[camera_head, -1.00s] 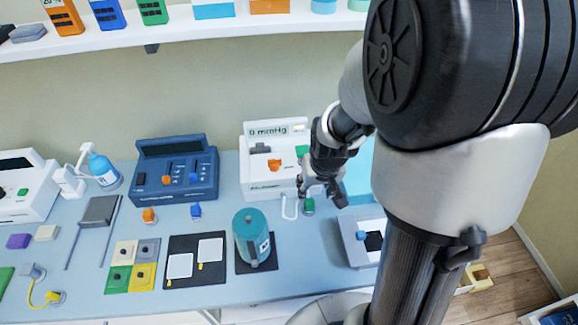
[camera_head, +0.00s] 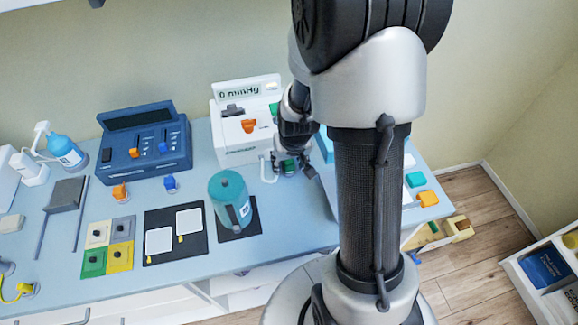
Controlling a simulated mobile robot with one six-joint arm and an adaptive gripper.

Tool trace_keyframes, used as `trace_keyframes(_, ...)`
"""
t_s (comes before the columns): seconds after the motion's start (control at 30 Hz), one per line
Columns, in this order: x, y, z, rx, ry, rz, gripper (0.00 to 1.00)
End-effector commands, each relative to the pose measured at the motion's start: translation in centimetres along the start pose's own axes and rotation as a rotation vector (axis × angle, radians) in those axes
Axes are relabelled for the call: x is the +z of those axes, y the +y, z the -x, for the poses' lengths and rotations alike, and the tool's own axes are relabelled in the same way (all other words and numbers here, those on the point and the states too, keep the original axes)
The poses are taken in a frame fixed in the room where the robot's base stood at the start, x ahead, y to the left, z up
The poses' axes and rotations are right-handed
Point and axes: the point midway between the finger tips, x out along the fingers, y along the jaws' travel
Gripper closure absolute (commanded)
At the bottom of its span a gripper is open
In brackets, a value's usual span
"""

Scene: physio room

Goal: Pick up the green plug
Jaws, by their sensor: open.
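The green plug (camera_head: 289,169) stands on the table in front of the white pressure device (camera_head: 245,115), mostly hidden by my gripper. My gripper (camera_head: 293,168) is open and low over the table, with its fingers at the plug. I cannot tell whether they touch it. A white cable loop lies just left of the plug.
A teal jug (camera_head: 229,200) stands on a dark mat close to the left. An orange plug (camera_head: 120,192) and a blue plug (camera_head: 170,184) stand before the blue device (camera_head: 145,145). My arm hides much of the table's right part.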

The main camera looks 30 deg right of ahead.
Motion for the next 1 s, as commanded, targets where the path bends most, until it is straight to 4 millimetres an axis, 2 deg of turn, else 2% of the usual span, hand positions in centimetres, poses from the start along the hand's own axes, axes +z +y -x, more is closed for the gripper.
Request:
trace_keyframes(0.1,-0.05,0.01,0.14,0.0,0.001,0.0,0.54)
trace_keyframes(0.63,-0.04,0.01,0.15,0.0,0.001,0.0,0.89)
trace_keyframes(1.0,-0.26,0.01,0.72,0.0,0.002,0.0,0.9)
